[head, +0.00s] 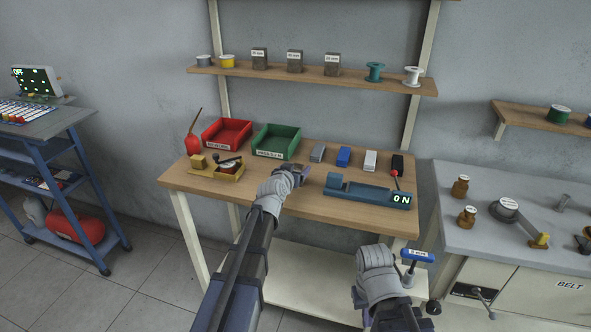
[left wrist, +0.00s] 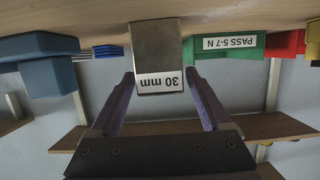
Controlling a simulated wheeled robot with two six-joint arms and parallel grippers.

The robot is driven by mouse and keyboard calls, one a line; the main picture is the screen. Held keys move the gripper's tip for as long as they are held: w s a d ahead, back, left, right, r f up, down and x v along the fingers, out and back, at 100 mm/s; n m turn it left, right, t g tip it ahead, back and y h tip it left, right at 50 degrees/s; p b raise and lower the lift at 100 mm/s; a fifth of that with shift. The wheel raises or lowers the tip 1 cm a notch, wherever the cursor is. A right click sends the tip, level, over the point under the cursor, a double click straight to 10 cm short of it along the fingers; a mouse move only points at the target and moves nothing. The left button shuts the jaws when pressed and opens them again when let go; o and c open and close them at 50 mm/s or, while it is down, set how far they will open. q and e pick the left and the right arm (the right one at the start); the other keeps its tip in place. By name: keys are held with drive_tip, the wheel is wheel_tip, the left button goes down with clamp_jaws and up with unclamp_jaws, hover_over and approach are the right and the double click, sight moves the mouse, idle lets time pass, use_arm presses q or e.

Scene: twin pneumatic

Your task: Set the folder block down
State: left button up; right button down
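A grey block (head: 317,153) stands on the workbench (head: 215,186), right of the green bin. In the left wrist view, which is upside down, a grey block (left wrist: 158,50) with a "30 mm" label sits against the bench top. My left gripper (head: 301,170) is just in front of the grey block. In its wrist view my left gripper (left wrist: 159,75) has its fingers apart, one toward each side of the block, with no clear contact. No block is marked as a folder block. My right gripper (head: 375,285) is low in front of the bench; its fingertips are hidden.
A green bin (head: 276,141) and red bin (head: 227,133) are behind left. A blue T-handle (head: 417,255) is beside my right gripper.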

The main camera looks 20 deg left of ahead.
use_arm(q)
drive_tip(key=shift+o, duration=0.6)
drive_tip(key=shift+r+p, duration=0.3)
drive_tip(key=p+v, duration=0.3)
drive_tip(key=v, duration=0.9)
drive_tip(key=shift+d+f, duration=0.1)
drive_tip(key=shift+f, duration=0.05)
